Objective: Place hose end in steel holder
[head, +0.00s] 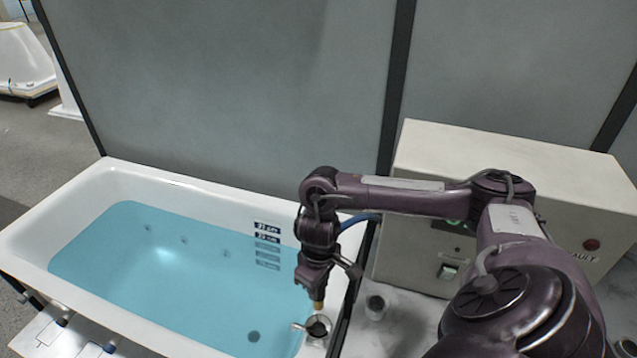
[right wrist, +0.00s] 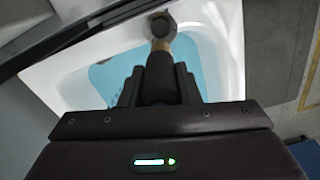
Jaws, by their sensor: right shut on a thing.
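My right gripper (head: 316,284) points down over the near right corner of the bathtub and is shut on the dark hose end. The hose end's brass tip (head: 318,304) shows just below the fingers. In the right wrist view the dark hose end (right wrist: 160,78) sits between the fingers, its brass tip (right wrist: 160,45) in front of a round metal fitting (right wrist: 163,24). That fitting (head: 318,327), on the tub rim, lies just below the tip; contact cannot be told. A small steel cup-like holder (head: 376,307) stands on the counter, right of the gripper. My left gripper is out of view.
The white bathtub (head: 150,172) holds blue water (head: 170,260). A pale control box (head: 415,250) stands behind my right arm. Part of the blue hose (head: 358,219) shows by the wrist. Grey panels (head: 230,80) rise behind the tub.

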